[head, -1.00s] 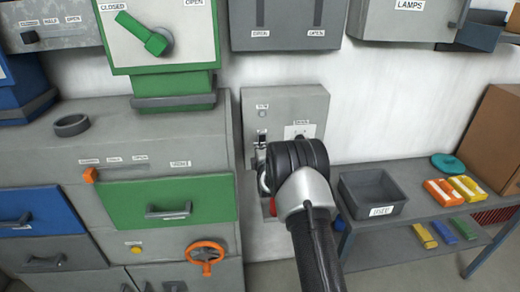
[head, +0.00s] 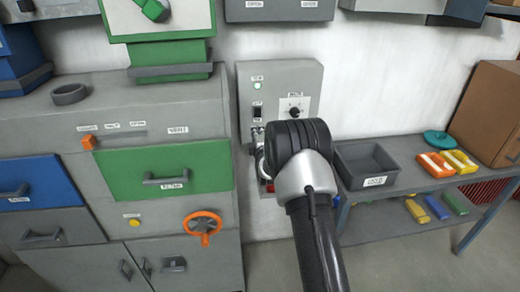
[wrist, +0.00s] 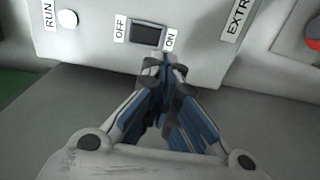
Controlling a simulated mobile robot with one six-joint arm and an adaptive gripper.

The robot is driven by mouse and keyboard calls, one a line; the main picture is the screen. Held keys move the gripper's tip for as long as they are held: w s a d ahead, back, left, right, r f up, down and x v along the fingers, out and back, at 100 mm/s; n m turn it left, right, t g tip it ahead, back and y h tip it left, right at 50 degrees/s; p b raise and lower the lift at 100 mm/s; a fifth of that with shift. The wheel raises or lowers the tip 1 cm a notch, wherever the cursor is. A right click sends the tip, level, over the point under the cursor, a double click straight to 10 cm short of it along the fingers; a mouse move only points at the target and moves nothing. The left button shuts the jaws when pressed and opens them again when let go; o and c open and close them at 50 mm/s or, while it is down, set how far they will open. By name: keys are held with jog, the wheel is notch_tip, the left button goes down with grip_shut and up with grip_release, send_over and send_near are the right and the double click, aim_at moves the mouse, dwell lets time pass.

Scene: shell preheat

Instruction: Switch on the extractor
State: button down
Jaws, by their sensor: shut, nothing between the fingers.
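The grey control box (head: 313,75) is on the white wall, right of the grey cabinet. It carries a dark rocker switch (head: 258,112), which in the wrist view (wrist: 147,35) sits between the labels OFF and ON. A label starting "EXTR" (wrist: 237,15) is partly cut off. The RUN lamp (head: 257,86) glows green in the head view and looks pale and bright in the wrist view (wrist: 68,18). My gripper (wrist: 163,65) is shut and empty, its fingertips at the ON end of the rocker. I cannot tell whether they touch it. My wrist hides the box's lower part.
A dark knob (head: 295,111) is on the same box. A green drawer (head: 210,168) and orange handwheel (head: 204,228) are to the left. A dark bin (head: 350,155) stands on the shelf table (head: 410,180) to the right. A red round part (wrist: 313,42) shows at the wrist view's edge.

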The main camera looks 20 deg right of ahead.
jog(key=f+v, duration=0.1)
jog(key=v, duration=0.5)
jog(key=shift+s+f+p, duration=0.15)
jog(key=shift+f+p, duration=0.1)
jog(key=shift+p, duration=0.1)
jog(key=shift+d, duration=0.1)
jog(key=s+a+r+m+g+y, duration=0.3)
jog(key=s+a+r+m+g, duration=0.3)
jog(key=s+a+r, duration=0.6)
jog(key=s+a+m+g, duration=0.2)
jog(key=s+m, duration=0.1)
jog(key=s, duration=0.8)
jog(key=s+a+m+g+y, duration=0.1)
jog(key=s+a+m+g, duration=0.1)
jog(key=s, duration=0.9)
jog(key=s+a+m+g, duration=0.2)
jog(key=s+a+m, duration=0.1)
jog(key=s, duration=0.9)
jog(key=shift+r+m+y, duration=0.4)
